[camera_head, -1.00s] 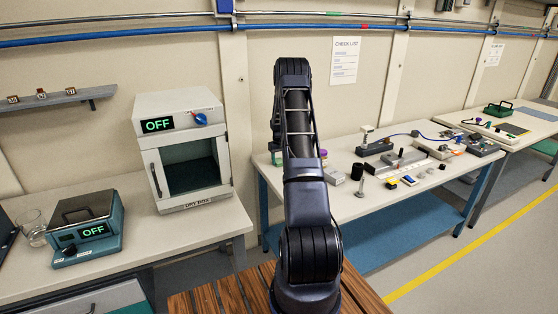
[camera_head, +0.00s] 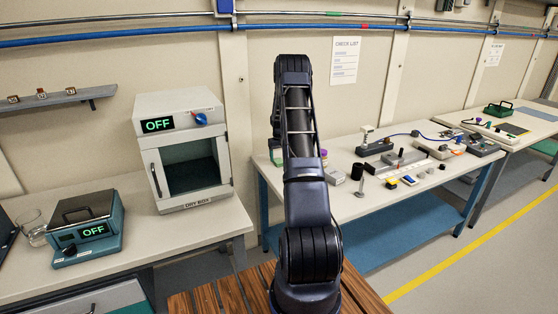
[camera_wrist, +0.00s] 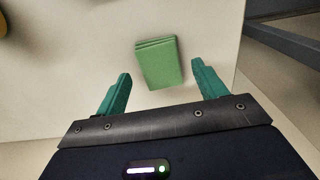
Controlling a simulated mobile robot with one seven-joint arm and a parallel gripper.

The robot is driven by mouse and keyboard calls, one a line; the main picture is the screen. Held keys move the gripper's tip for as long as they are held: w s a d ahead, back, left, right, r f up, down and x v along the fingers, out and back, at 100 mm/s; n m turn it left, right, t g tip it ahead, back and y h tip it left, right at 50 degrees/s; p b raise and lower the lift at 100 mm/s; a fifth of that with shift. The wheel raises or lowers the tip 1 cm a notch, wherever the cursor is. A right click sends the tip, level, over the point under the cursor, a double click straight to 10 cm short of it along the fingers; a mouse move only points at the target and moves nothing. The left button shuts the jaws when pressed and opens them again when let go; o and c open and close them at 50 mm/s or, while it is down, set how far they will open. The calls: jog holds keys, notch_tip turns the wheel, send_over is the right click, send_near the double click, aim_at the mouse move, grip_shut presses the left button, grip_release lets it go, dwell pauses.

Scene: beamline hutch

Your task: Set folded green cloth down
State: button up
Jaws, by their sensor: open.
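The folded green cloth (camera_wrist: 159,63) lies flat on a pale table top (camera_wrist: 90,60) in the wrist view, its layered edge toward the top of the picture. My gripper (camera_wrist: 162,82) is open, with its two green fingers apart on either side below the cloth. Nothing is held between the fingers. The gap in height between the fingertips and the cloth is hard to tell.
The table edge and a dark rail (camera_wrist: 285,45) lie at the right of the wrist view. In the head view, several instruments stand on the right bench (camera_head: 350,205). A dry box (camera_head: 184,150) and a teal device reading OFF (camera_head: 86,230) stand on the left bench.

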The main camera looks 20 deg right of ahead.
notch_tip(320, 180, up, 10)
notch_tip(320, 180, up, 16)
jog(key=t, duration=0.1)
send_over(279, 161)
jog(key=s+a, duration=0.8)
jog(key=a, duration=0.1)
jog(key=s+a+r+t, duration=0.1)
jog(key=s+a+r, duration=0.85)
jog(key=s, duration=0.35)
jog(key=s+a+r+t, duration=0.1)
jog(key=s+a+r, duration=0.15)
jog(key=s, duration=0.45)
jog(key=s+a+r, duration=0.2)
jog(key=s+a, duration=0.1)
jog(key=s, duration=0.5)
jog(key=s+a+f, duration=0.1)
jog(key=s+a, duration=0.1)
jog(key=s, duration=0.6)
jog(key=s+a+f+t, duration=0.1)
jog(key=s+a+f, duration=0.1)
jog(key=s, duration=0.7)
jog(key=shift+s+a+t, duration=0.2)
jog(key=shift+t, duration=0.1)
